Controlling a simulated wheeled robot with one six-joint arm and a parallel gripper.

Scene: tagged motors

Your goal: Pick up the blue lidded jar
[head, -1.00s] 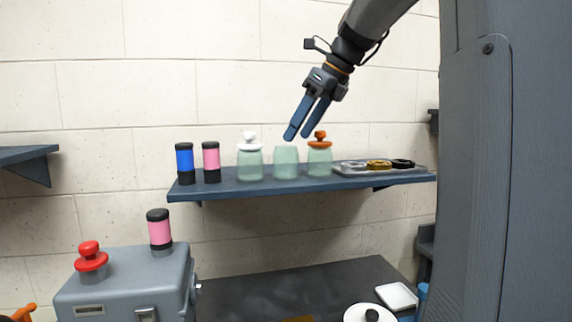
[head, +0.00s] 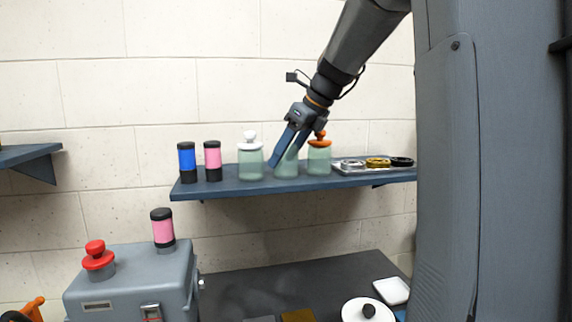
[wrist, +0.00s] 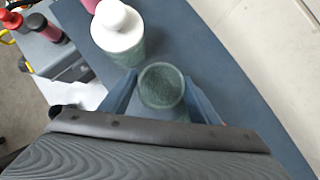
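I see no jar with a blue lid. Three pale green glass jars stand on the wall shelf: one with a white lid (head: 250,160), a lidless one (head: 288,168) in the middle, and one with an orange lid (head: 319,160). A blue cylinder with black ends (head: 187,162) stands at the shelf's left. My gripper (head: 287,153) is over the lidless jar, pointing down. In the wrist view the open jar mouth (wrist: 162,87) lies between my spread fingers (wrist: 160,78), and the white lid (wrist: 117,27) is close to the left. Contact with the jar cannot be told.
The blue shelf (head: 225,188) also holds a pink cylinder (head: 212,160) and a tray of rings (head: 372,168) at the right. Below, a grey machine (head: 130,280) carries a red knob (head: 98,255) and another pink cylinder (head: 162,228). The white wall is close behind.

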